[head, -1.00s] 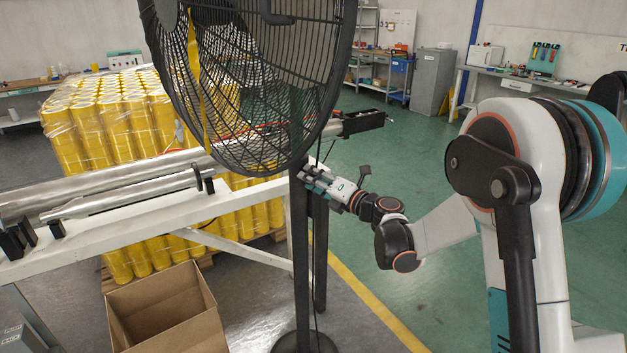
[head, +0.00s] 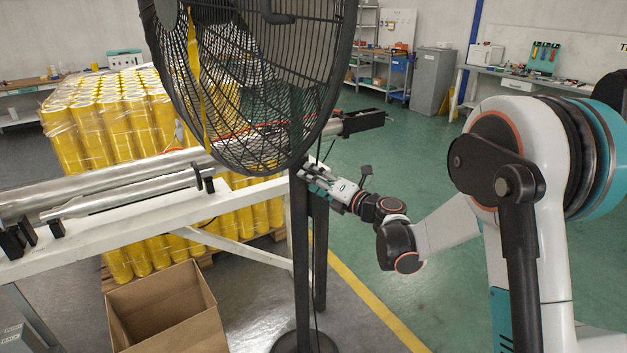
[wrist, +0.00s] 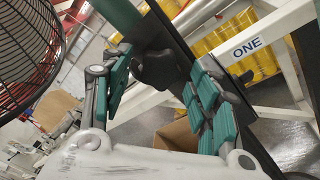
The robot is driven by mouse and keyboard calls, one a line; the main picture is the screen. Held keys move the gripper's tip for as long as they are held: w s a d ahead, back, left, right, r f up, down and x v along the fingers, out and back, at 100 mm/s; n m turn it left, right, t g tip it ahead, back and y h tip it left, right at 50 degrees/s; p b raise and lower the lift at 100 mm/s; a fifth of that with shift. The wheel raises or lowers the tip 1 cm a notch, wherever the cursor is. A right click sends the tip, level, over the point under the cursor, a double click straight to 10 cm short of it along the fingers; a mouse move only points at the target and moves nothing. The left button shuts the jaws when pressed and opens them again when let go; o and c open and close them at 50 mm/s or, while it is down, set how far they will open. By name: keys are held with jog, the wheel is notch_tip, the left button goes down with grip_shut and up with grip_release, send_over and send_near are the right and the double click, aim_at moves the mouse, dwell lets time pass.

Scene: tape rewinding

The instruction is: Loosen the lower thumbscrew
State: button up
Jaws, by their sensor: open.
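The lower thumbscrew appears to be the dark knob (wrist: 158,70) on the black fan pole (wrist: 178,42) in the wrist view. In the head view, I cannot make it out behind my gripper. My gripper (head: 309,180) reaches the upper part of the fan pole (head: 301,250) from the right, just below the fan cage. In the wrist view, its teal-padded fingers (wrist: 163,72) are spread apart, one on each side of the knob. A gap shows beside the knob, and I cannot tell whether either finger touches it.
The fan head (head: 255,85) hangs right above my gripper. A white frame with metal rollers (head: 110,195) stands to the left and behind. An open cardboard box (head: 165,310) sits on the floor at lower left. Yellow rolls (head: 110,125) are stacked behind.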

jog(key=v, duration=1.1)
jog(key=shift+s+d, duration=0.15)
jog(key=shift+d, duration=0.05)
jog(key=shift+r, duration=0.1)
